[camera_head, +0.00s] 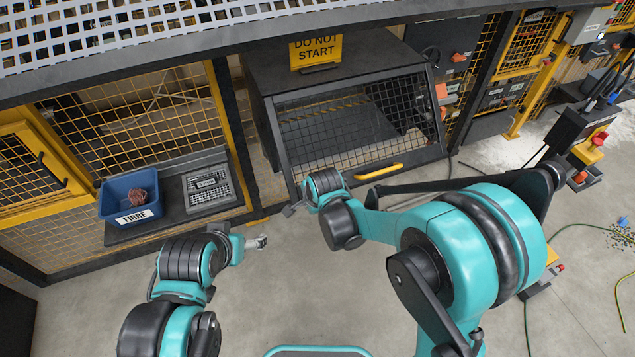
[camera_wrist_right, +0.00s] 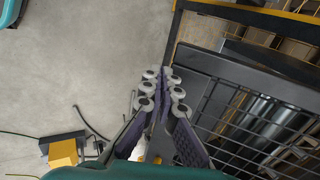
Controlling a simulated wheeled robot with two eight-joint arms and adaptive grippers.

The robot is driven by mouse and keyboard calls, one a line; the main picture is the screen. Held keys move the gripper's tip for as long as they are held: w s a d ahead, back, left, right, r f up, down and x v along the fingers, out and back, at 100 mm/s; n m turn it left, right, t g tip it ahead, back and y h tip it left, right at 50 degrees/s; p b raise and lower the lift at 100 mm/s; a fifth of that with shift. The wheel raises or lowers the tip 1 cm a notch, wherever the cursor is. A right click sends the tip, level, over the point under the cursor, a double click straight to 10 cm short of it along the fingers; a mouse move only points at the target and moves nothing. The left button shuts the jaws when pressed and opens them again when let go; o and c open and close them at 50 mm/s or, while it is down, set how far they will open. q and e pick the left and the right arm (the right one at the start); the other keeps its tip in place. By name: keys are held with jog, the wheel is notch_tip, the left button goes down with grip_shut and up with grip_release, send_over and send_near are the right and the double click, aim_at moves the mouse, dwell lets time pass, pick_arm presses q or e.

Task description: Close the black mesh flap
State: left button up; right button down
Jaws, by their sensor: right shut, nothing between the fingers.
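The black mesh flap (camera_head: 352,120) lies across the sloping front of the dark housing (camera_head: 330,58), with a yellow handle (camera_head: 378,171) along its lower edge. I cannot tell whether it sits fully flush. In the right wrist view its dark frame and mesh (camera_wrist_right: 225,100) fill the right side. My right gripper (camera_head: 292,209) is just in front of the flap's lower left corner. In the wrist view its fingers (camera_wrist_right: 166,74) are together and empty, close to the frame edge; contact is unclear. My left gripper (camera_head: 260,242) is over the floor, left of the right one, its jaw gap too small to judge.
A yellow "DO NOT START" sign (camera_head: 316,50) stands on the housing. Yellow mesh fencing (camera_head: 135,110) stands behind. A stand with red and yellow parts (camera_head: 590,150) is at right.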

jog(key=w+a+f+t+y+b, duration=0.1)
jog(key=w+a+f+t, duration=0.2)
jog(key=w, duration=0.6)
jog(key=w+a+f+t+y+b, duration=0.1)
jog(key=w+a+f+t+b, duration=0.1)
jog(key=w+f, duration=0.6)
jog(key=shift+w+a+t, duration=0.5)
jog(key=shift+w+a, duration=0.5)
jog(key=shift+a, duration=0.4)
jog(key=shift+d+f, duration=0.1)
jog(key=shift+f, duration=0.05)
